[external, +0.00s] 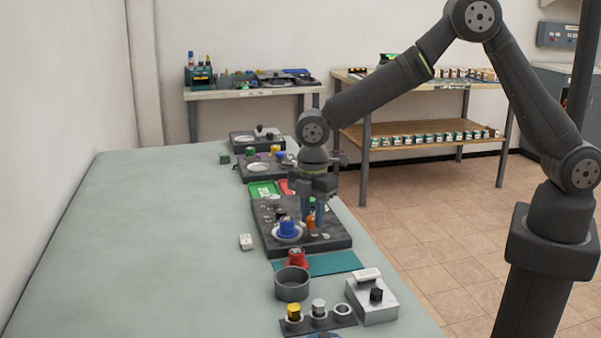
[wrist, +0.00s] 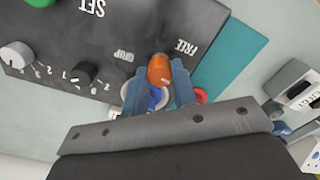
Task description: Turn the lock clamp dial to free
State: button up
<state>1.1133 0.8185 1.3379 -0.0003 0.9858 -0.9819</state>
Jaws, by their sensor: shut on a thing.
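The dark panel (wrist: 110,45) carries the printed words SET, GRIP and FREE. The lock clamp dial (wrist: 160,69), an orange knob, sits between the GRIP and FREE labels. It also shows in the external view (external: 311,222), low between my fingers. My gripper (wrist: 161,76) is shut on the orange dial, with one blue finger on each side of it. Its fingers point down at the panel in the external view (external: 311,215). The fingers partly hide the dial's base, and I cannot tell exactly where its pointer stands.
A blue part in a white dish (external: 288,230) sits close left of my gripper. A silver knob (wrist: 16,55) and a black knob (wrist: 84,73) stand on the panel. A teal mat (external: 335,264), a red part (external: 297,258) and a grey cup (external: 292,284) lie nearer. The table's left side is clear.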

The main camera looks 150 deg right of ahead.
aim_at(312, 218)
jog(key=shift+n, duration=0.7)
jog(key=o, duration=1)
notch_tip(312, 218, up, 18)
jog(key=shift+f, duration=0.25)
